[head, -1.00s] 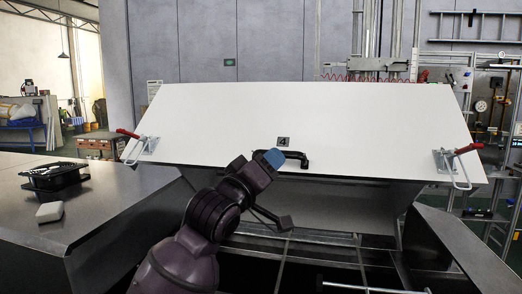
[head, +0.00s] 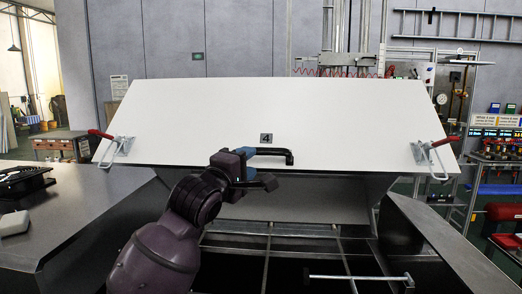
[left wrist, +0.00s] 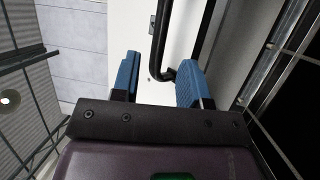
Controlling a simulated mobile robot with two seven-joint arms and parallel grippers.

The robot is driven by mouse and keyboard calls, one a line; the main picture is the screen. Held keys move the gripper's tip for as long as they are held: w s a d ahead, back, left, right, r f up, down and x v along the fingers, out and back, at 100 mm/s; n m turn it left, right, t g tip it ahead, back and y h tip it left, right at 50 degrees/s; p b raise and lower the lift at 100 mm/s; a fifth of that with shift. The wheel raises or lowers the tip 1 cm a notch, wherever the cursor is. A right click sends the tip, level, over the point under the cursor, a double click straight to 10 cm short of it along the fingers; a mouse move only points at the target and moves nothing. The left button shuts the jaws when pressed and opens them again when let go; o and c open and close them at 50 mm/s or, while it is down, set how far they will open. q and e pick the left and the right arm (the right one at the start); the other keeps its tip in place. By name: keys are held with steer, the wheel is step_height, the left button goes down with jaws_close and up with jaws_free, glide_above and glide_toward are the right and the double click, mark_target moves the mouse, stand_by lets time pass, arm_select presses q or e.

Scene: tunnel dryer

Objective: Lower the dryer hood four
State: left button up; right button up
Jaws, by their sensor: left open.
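The white dryer hood (head: 340,115) is raised and tilted, with a label "4" (head: 266,139) near its lower edge. Its black bar handle (head: 285,152) is beside the label. My left gripper (head: 257,167) is at the handle's left end in the head view, with open jaws. In the left wrist view, the blue fingers of the left gripper (left wrist: 160,68) stand apart. The handle (left wrist: 157,50) shows between and just beyond them, its bent end near the right finger. Contact cannot be told. My right gripper is not in view.
Red-handled clamps (head: 101,134) and (head: 441,143) sit at the hood's lower corners. An open dark frame with a metal rod (head: 360,278) lies below. A metal counter (head: 85,215) with a black fan (head: 25,183) and a pale block (head: 14,223) is at left.

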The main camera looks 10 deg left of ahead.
mark_target(260, 153)
arm_select(q)
steer(key=shift+p+x, duration=0.65)
steer(key=shift+x, duration=2.85)
steer(key=shift+c, duration=0.2)
jaws_close()
